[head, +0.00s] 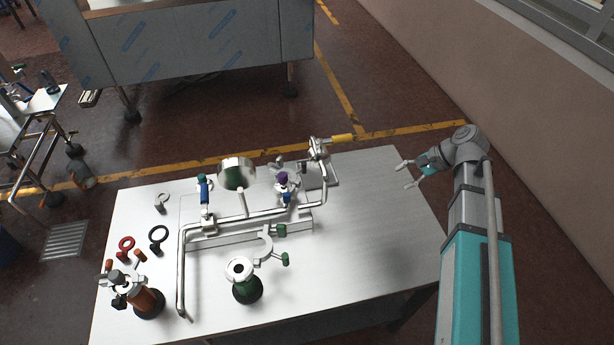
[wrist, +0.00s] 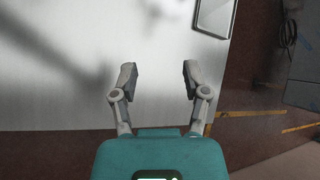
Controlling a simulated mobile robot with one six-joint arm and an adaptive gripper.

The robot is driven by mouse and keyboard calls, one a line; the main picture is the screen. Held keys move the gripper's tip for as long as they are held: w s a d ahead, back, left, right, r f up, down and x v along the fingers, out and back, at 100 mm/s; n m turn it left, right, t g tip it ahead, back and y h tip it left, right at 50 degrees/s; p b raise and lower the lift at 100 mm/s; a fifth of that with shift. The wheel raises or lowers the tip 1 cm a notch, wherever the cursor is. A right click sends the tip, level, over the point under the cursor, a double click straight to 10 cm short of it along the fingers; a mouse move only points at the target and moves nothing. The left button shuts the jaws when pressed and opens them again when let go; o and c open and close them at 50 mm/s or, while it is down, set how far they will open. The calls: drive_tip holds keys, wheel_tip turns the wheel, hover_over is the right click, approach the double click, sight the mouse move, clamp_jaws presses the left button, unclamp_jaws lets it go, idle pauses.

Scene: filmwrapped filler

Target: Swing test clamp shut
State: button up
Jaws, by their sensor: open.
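What looks like the test clamp (head: 264,248) is an open silver C-shaped ring near the middle of the table, with green-knobbed parts at its upper and lower right. It sits just in front of the pipe assembly, and its exact hinge state is too small to tell. My gripper (head: 404,175) is open and empty, above the table's right edge, well to the right of the clamp. In the wrist view my gripper (wrist: 158,72) has its two fingers spread apart with nothing between them. The clamp does not show in the wrist view.
A steel pipe assembly (head: 253,214) with a round gauge (head: 237,174) and blue and purple handles spans the table (head: 380,230). A green-bodied fitting (head: 243,283) and an orange-bodied fitting (head: 146,303) stand at the front. Loose rings (head: 158,236) lie at left. The table's right side is clear.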

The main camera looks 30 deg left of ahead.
sight(304, 167)
drive_tip(key=w+a+f+m+g+y+b, duration=0.2)
drive_tip(key=a+f+g+y+b, duration=0.1)
drive_tip(key=a+b, duration=0.6)
drive_tip(key=w+a+f+m+g+y+b, duration=0.3)
drive_tip(key=a+b, duration=0.6)
drive_tip(key=b, duration=0.3)
wheel_tip(304, 167, down, 3)
drive_tip(key=shift+w+a+r+g+y, duration=0.2)
drive_tip(key=shift+w+a+g+y, duration=0.2)
drive_tip(key=shift+g+y, duration=0.25)
drive_tip(key=shift+s, duration=0.15)
drive_tip(key=x, duration=1.3)
drive_tip(key=shift+s+a, duration=0.25)
clamp_jaws()
